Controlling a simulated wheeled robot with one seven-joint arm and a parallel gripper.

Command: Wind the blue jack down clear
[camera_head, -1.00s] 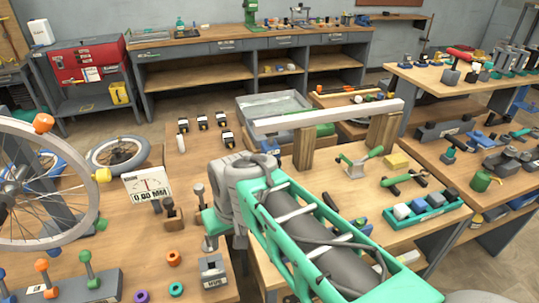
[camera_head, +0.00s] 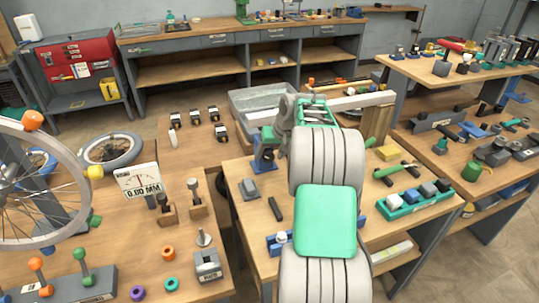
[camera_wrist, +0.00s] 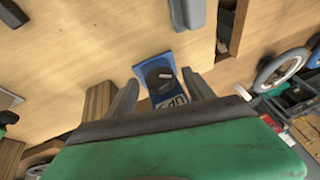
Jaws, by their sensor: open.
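The blue jack (camera_head: 264,158) stands on the right-hand bench, left of the pale beam (camera_head: 368,100) and just left of my arm. In the wrist view the jack (camera_wrist: 165,100) shows from above, with a dark round knob (camera_wrist: 160,77) and a small light label partly readable as "UP". My gripper (camera_wrist: 160,82) is open, and its two grey fingers frame the jack from left and right in that view. I cannot tell whether either finger touches it. In the head view my arm hides the gripper's fingertips and part of the beam.
A wooden block (camera_head: 376,123) supports the beam's right part. A grey metal tray (camera_head: 250,100) lies behind the jack. A dark bar (camera_head: 275,209) and a grey block (camera_head: 249,188) lie in front. A dial card (camera_head: 140,181) reads 0.00 MM. A wheel (camera_head: 35,185) stands at left.

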